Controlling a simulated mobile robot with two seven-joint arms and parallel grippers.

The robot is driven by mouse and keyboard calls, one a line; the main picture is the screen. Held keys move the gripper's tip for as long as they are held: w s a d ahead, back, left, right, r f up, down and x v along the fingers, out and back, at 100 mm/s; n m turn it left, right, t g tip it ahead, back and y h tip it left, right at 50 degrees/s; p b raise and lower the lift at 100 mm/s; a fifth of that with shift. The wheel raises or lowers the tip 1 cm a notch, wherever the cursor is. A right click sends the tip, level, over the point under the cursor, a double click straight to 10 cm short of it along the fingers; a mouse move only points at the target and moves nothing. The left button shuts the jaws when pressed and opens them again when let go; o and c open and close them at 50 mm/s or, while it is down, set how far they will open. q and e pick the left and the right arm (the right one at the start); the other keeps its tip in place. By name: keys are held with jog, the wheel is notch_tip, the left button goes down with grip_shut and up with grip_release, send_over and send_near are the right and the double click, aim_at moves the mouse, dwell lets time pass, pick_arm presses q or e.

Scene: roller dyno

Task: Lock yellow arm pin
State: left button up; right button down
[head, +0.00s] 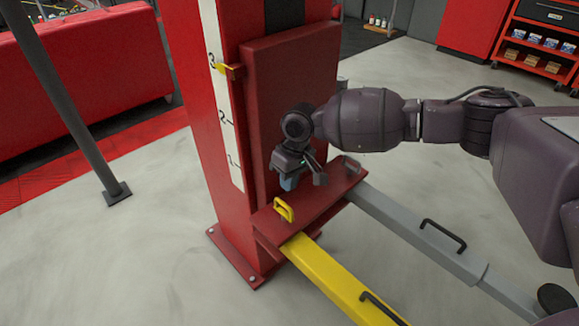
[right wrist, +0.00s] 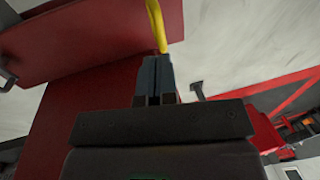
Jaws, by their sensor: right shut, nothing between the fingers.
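The yellow arm pin (head: 284,210) is a small yellow loop handle on top of the red carriage (head: 315,208), above the root of the yellow arm (head: 325,275). My right gripper (head: 290,183) is above the carriage, just behind the pin in the head view, pointing down. Its blue fingers are together and empty. In the right wrist view the closed fingertips (right wrist: 155,62) appear right by the yellow loop (right wrist: 156,25); I cannot tell whether they touch it. The pin's lower part is hidden in the carriage. My left gripper is not in view.
A grey arm (head: 405,222) with a black handle extends right from the carriage, with a grey pin (head: 351,165) near its root. The red column (head: 205,130) has a height scale and yellow pointer (head: 228,71). A grey post (head: 70,100) stands left. Floor in front is clear.

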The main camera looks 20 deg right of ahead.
aim_at(284, 203)
jog(key=f, duration=0.2)
jog(key=f+b, duration=0.1)
jog(key=f, duration=0.1)
jog(key=shift+s+a+f, duration=0.1)
jog(key=shift+a, duration=0.25)
jog(key=shift+a+f, duration=0.1)
jog(key=shift+f, duration=0.25)
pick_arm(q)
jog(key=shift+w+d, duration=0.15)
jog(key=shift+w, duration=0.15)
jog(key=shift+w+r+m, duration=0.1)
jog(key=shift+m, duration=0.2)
pick_arm(e)
jog(key=shift+f, duration=1.55)
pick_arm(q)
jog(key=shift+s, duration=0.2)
pick_arm(e)
jog(key=shift+s, duration=0.1)
jog(key=shift+f, duration=0.1)
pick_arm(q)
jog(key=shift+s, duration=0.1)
